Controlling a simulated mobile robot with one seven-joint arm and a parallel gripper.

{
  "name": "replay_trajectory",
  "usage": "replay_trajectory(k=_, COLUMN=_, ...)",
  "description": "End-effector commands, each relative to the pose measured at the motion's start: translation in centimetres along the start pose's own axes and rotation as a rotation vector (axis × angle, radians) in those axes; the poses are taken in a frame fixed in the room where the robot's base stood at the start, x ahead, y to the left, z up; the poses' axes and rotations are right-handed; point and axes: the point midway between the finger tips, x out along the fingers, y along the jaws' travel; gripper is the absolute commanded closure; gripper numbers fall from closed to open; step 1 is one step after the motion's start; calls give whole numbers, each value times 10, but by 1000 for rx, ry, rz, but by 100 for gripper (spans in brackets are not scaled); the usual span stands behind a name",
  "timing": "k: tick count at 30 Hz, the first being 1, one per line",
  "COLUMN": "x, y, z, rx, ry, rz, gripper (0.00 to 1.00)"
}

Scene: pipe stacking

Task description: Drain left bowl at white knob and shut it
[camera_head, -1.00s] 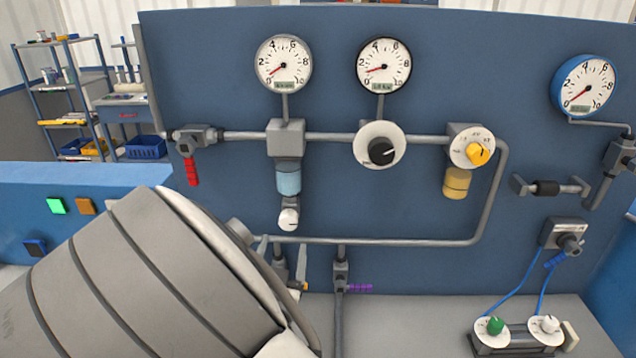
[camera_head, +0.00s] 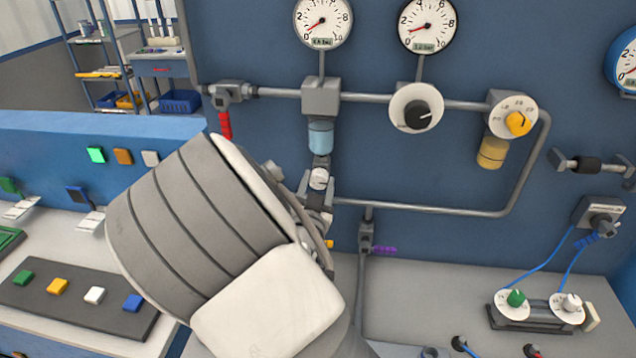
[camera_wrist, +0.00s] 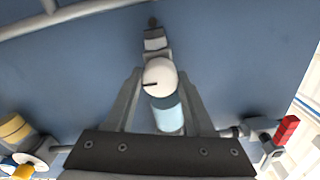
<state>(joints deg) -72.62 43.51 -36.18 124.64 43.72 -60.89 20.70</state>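The left bowl (camera_head: 320,138) is light blue and hangs under a grey block on the pipe. It also shows in the wrist view (camera_wrist: 168,116), where the picture is upside down. The white knob (camera_head: 319,179) sits just below the bowl. In the wrist view the white knob (camera_wrist: 159,78) faces the camera with a dark mark on its face. My gripper (camera_wrist: 160,70) is open, its two fingers on either side of the knob with gaps between. In the head view my gripper (camera_head: 316,196) is partly hidden by my arm, close to the knob.
A red-handled valve (camera_head: 225,124) is left of the bowl. A black knob (camera_head: 417,114) and a yellow bowl (camera_head: 491,153) are to the right. A lower pipe (camera_head: 430,209) and purple-handled valve (camera_head: 367,240) are close beside my gripper. Two gauges (camera_head: 323,22) are above.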

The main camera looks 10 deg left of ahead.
Motion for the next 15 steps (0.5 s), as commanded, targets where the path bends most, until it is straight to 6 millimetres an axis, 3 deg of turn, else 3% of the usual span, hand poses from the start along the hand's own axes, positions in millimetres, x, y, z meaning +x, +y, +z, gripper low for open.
replay_trajectory(k=1, x=0, y=0, z=0, rx=0, ry=0, rz=0, gripper=57)
replay_trajectory(k=8, x=0, y=0, z=0, rx=0, ry=0, rz=0, gripper=98)
replay_trajectory(k=15, x=0, y=0, z=0, rx=-12, ry=0, rz=0, gripper=100)
